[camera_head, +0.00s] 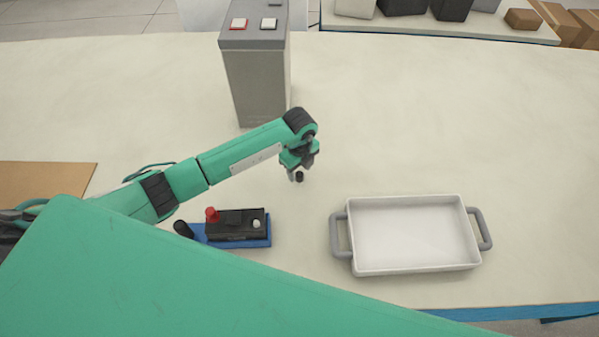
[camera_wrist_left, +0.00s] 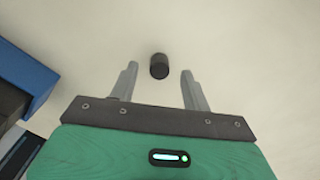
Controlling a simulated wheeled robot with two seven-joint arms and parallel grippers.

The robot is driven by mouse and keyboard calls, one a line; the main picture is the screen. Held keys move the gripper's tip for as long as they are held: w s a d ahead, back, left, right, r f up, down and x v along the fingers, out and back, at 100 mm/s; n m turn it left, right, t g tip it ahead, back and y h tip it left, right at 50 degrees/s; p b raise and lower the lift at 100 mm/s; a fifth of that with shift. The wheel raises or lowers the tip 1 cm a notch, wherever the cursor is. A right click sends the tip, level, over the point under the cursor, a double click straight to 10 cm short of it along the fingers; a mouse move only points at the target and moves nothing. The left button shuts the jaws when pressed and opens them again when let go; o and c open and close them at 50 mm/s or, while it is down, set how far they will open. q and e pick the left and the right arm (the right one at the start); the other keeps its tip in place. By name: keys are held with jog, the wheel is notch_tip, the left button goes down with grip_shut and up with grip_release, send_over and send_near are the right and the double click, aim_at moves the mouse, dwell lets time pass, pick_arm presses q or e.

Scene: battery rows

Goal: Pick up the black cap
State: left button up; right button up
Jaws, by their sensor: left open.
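A small black cap (camera_head: 299,177) stands on the pale table, left of the white tray. It also shows in the left wrist view (camera_wrist_left: 159,66), just ahead of my fingertips and between their lines. My left gripper (camera_head: 297,172) is open and close by the cap, pointing down; the wrist view shows its two grey fingers apart (camera_wrist_left: 157,84) with nothing between them. I cannot tell the exact height of the fingers above the table. My right gripper is not in view.
A white tray (camera_head: 343,262) with grey handles stands to the right. A blue base (camera_head: 257,243) with a black device (camera_head: 236,231) and red knob lies left of the cap. A grey box with buttons (camera_head: 257,85) stands behind. Bare table surrounds the cap.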

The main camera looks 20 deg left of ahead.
pick_arm(q)
jog(key=shift+f, duration=0.6)
jog(key=c, duration=1)
jog(key=shift+c, duration=0.2)
jog(key=shift+r, duration=0.1)
